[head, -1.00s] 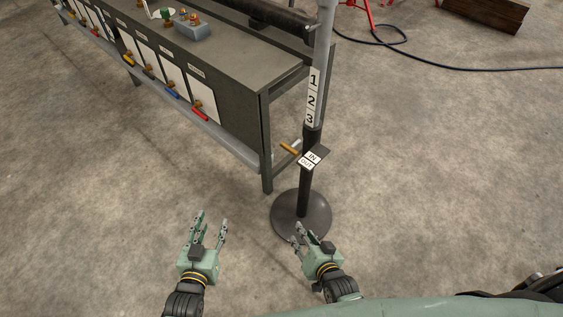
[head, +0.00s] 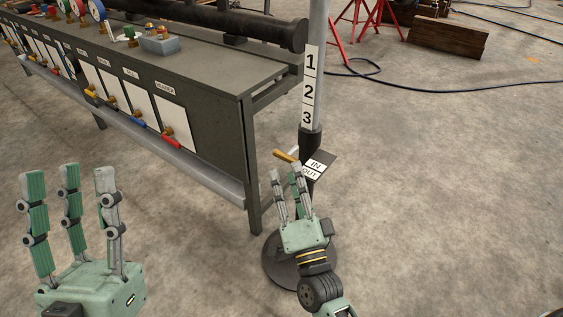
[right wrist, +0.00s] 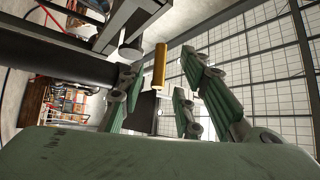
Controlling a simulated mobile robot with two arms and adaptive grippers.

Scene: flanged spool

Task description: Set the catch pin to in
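The catch pin (head: 285,156), with a brass-yellow grip, sticks out to the left from the dark collar of the upright post (head: 311,90). A plate marked IN and OUT (head: 318,164) sits beside it; I cannot tell which mark the pin stands at. My right gripper (head: 286,174) is open just below the pin, its fingers pointing up toward it. In the right wrist view, the pin's grip (right wrist: 160,66) shows beyond and between the spread fingers (right wrist: 155,95), with no clear contact. My left gripper (head: 66,178) is open and empty at the lower left.
A grey bench (head: 215,75) with colored handles along its front stands left of the post, its near leg close to my right gripper. The post's round base (head: 275,262) is under my right arm.

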